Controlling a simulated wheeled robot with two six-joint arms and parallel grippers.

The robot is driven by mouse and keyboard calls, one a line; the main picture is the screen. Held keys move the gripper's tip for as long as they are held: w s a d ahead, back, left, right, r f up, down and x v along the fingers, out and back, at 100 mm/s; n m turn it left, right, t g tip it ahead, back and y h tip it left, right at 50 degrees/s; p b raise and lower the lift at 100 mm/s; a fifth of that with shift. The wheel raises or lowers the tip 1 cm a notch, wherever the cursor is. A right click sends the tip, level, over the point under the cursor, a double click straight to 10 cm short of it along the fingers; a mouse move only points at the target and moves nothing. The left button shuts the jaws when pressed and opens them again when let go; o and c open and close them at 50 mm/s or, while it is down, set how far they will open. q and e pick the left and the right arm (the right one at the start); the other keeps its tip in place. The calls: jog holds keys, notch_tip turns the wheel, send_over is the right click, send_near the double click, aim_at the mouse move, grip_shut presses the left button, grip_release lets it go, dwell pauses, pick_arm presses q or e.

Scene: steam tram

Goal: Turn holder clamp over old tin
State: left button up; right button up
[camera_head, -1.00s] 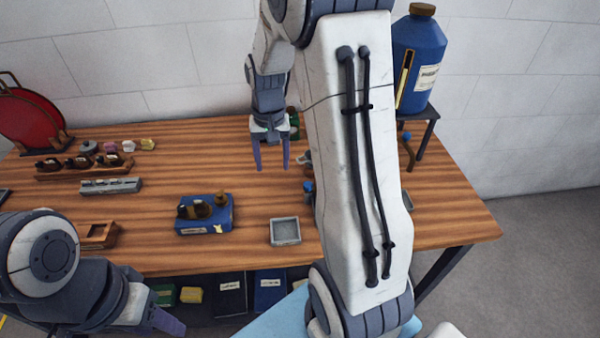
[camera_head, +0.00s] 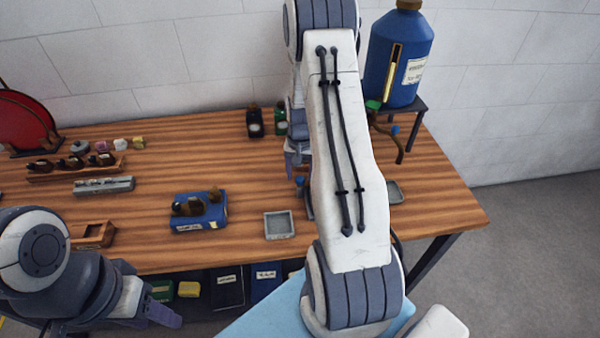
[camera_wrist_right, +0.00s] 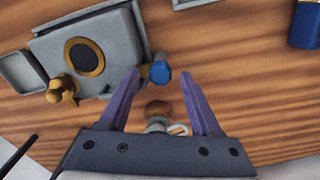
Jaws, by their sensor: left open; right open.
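In the right wrist view a grey fixture (camera_wrist_right: 85,52) has a dark round opening with a brass ring, a brass fitting (camera_wrist_right: 61,88) and a blue knob (camera_wrist_right: 159,72). I cannot tell which part is the holder clamp. My right gripper (camera_wrist_right: 160,78) is open, its purple fingers either side of the knob in the picture; contact is unclear. A small round brown-topped piece (camera_wrist_right: 157,110) shows between the finger bases. In the head view my arm hides most of the fixture. I cannot identify the old tin for sure. My left gripper (camera_head: 160,315) is open at lower left, away from the fixture.
A grey square dish (camera_head: 279,225) and a blue block (camera_head: 198,222) stand on the wooden table. Another dish (camera_head: 394,192) is right of my arm. A blue canister (camera_head: 400,60) stands on a stand at back right. Dark and green bottles (camera_head: 254,121) stand behind.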

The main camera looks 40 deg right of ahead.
aim_at(300, 178)
jog(key=shift+f, duration=0.25)
grip_shut()
jog(key=shift+n, duration=0.4)
grip_release()
notch_tip(300, 178, up, 11)
jog(key=b, duration=0.2)
jog(key=shift+f, duration=0.2)
